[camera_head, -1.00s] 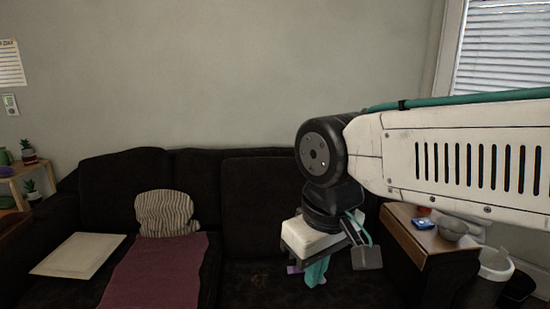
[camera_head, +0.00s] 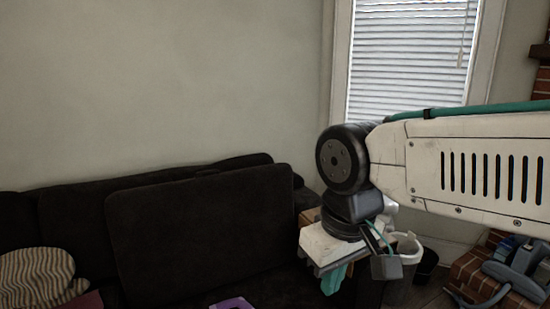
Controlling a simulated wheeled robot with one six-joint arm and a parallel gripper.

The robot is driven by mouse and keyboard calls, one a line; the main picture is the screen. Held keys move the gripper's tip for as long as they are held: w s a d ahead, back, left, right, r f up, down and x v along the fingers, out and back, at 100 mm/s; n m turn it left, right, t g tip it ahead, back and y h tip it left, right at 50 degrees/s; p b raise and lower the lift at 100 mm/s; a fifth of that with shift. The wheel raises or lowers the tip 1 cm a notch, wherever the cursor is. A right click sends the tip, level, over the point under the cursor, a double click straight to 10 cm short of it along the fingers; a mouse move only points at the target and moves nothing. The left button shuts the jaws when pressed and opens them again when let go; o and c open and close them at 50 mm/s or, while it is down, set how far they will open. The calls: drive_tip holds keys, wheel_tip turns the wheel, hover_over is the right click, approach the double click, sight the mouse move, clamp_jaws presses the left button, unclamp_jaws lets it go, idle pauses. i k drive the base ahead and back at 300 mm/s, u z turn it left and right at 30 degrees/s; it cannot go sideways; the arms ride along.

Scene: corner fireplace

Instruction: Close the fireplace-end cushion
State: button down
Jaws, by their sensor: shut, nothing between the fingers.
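A dark sofa (camera_head: 85,209) runs along the wall. A large dark cushion (camera_head: 205,235) at its right end, on the fireplace side, stands up and leans toward the sofa back. I cannot tell whether it is a back cushion or a raised seat cushion. Below it is a dark surface with a purple item (camera_head: 233,303), cut off by the bottom edge. My gripper (camera_head: 333,280) hangs beneath my arm to the right of the cushion, apart from it in the picture. It is shut and empty. Its fingertips are only partly visible.
A striped pillow (camera_head: 38,277) lies at the left. Brickwork (camera_head: 470,270) with a grey-blue object (camera_head: 517,270) is at far right.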

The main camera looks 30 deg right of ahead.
sight(172, 242)
drive_tip(key=z, duration=0.45)
drive_tip(key=i, duration=1.2)
drive_tip(key=u, duration=0.35)
